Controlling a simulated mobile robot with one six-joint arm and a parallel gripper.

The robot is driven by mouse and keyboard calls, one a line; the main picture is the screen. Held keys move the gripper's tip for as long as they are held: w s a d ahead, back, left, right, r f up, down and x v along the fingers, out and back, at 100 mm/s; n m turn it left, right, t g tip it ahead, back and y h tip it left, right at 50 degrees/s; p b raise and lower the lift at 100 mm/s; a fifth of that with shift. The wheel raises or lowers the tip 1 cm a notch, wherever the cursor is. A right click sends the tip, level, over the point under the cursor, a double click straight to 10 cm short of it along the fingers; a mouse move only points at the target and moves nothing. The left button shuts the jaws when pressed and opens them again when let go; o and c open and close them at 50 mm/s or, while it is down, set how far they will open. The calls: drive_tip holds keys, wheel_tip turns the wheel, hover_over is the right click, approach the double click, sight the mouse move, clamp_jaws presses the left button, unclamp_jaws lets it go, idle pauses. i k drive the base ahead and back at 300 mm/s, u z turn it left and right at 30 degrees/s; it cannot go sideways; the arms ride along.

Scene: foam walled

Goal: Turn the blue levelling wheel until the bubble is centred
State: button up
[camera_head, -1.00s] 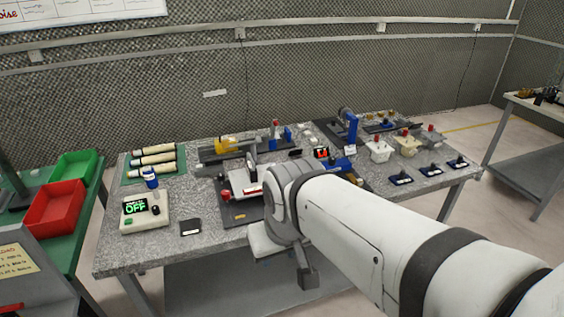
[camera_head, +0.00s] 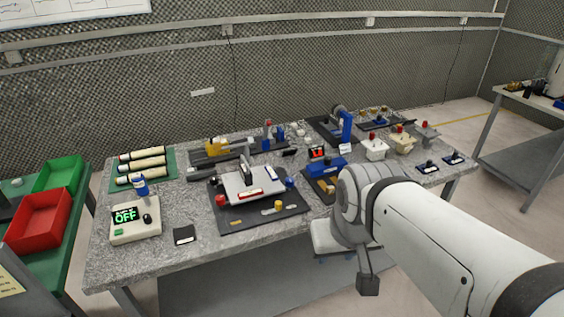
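The levelling device is a light grey plate (camera_head: 240,184) on a dark base (camera_head: 232,218) near the front middle of the bench. The blue wheel (camera_head: 289,184) is at the plate's right side, clear of my arm. A red wheel (camera_head: 220,201) is at its left front. A red-and-white strip (camera_head: 251,194) lies along its front edge and a blue-and-white strip (camera_head: 271,174) at its right. The bubble is too small to make out. My arm's wrist (camera_head: 355,205) is to the right of the device, apart from it. I cannot make out my gripper's fingers.
A yellow knob (camera_head: 279,206) is on the base's front part. At left are a display box reading OFF (camera_head: 135,226) and a small dark pad (camera_head: 185,235).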

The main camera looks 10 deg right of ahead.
sight(289, 181)
drive_tip(key=u, duration=0.05)
drive_tip(key=i, duration=1)
drive_tip(key=z, duration=0.05)
